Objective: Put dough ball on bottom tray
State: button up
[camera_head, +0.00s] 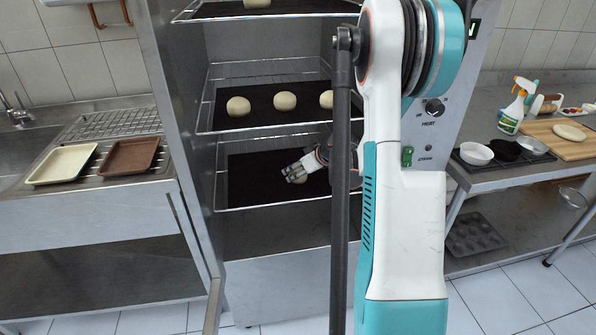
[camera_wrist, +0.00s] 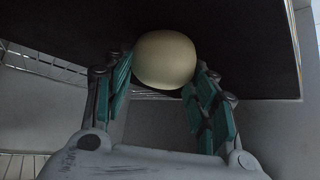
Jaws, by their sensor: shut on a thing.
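The pale, round dough ball (camera_wrist: 165,60) sits between the two fingers of my gripper (camera_wrist: 163,88) in the wrist view. My gripper is shut on it. In the head view my gripper (camera_head: 297,173) is inside the oven over the bottom tray (camera_head: 250,182), which is dark and shows no other dough. Only a small part of the ball (camera_head: 300,180) shows there, below the fingers. I cannot tell whether it touches the tray. My arm hides the tray's right part.
The middle tray (camera_head: 262,118) above holds several dough balls, close over my gripper. Another tray (camera_head: 290,8) is higher up. The open oven's left wall (camera_head: 165,80) bounds the space. A sink counter (camera_head: 90,200) stands left, and a table with bowls (camera_head: 475,152) and a board (camera_head: 565,145) right.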

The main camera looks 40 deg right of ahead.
jog(key=shift+f, duration=0.1)
jog(key=o, duration=1.1)
jog(key=shift+s+r, duration=0.2)
jog(key=shift+r, duration=0.2)
jog(key=p+v, duration=0.4)
jog(key=v, duration=0.7)
jog(key=shift+s, duration=0.15)
